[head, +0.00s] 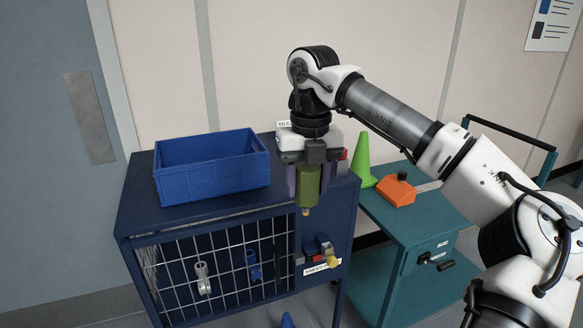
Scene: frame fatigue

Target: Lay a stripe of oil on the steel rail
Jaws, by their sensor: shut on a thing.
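My gripper (307,178) is shut on an olive-green bottle (307,192) with a small tan tip pointing down. The bottle is roughly upright, in front of the right part of a dark blue cabinet (140,205). The tip appears near the cabinet's front edge, and I cannot tell how far it is from any surface. I cannot make out a steel rail; my gripper hides part of the cabinet top.
A blue bin (212,180) stands on the cabinet's left. The cabinet's mesh door (220,262) has a grey handle (202,278). A red and blue latch with a yellow knob (333,261) is right of it. A teal cart (408,225) holds a green cone (362,165) and an orange block (397,193).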

